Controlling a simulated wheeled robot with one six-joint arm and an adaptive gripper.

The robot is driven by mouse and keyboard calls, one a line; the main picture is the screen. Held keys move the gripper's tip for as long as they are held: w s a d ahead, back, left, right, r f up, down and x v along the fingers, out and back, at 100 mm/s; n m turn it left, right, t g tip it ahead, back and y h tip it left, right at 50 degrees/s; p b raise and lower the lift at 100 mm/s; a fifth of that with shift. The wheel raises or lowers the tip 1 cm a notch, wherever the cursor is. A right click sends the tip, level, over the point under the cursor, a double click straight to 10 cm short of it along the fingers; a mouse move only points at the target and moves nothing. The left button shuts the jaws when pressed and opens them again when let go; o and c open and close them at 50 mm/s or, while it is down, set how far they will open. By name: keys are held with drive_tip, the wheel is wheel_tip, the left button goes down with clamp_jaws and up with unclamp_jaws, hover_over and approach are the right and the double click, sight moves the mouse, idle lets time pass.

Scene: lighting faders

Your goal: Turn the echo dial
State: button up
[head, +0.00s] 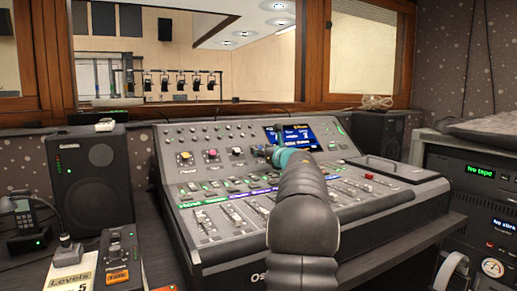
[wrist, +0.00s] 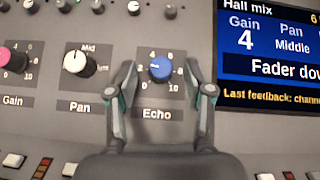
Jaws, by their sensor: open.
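The echo dial (wrist: 160,69) is a blue knob on a dark plate, with the label Echo (wrist: 157,114) under it in the wrist view. Its white mark points to the left, near the 2 of its 0 to 10 scale. My gripper (wrist: 161,76) is open, with one finger on each side of the dial. Gaps show between the fingers and the knob, and I cannot tell how far the fingertips are from the panel. In the head view my gripper (head: 282,154) is over the console's upper panel and largely hides the dial.
The white pan dial (wrist: 79,63) is left of my left finger, and the pink gain dial (wrist: 15,59) is farther left. A screen (wrist: 270,52) stands close to the right finger. Small buttons line the panel below. A speaker (head: 93,180) stands left of the console (head: 180,190).

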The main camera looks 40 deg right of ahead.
drive_tip(key=shift+w, duration=0.35)
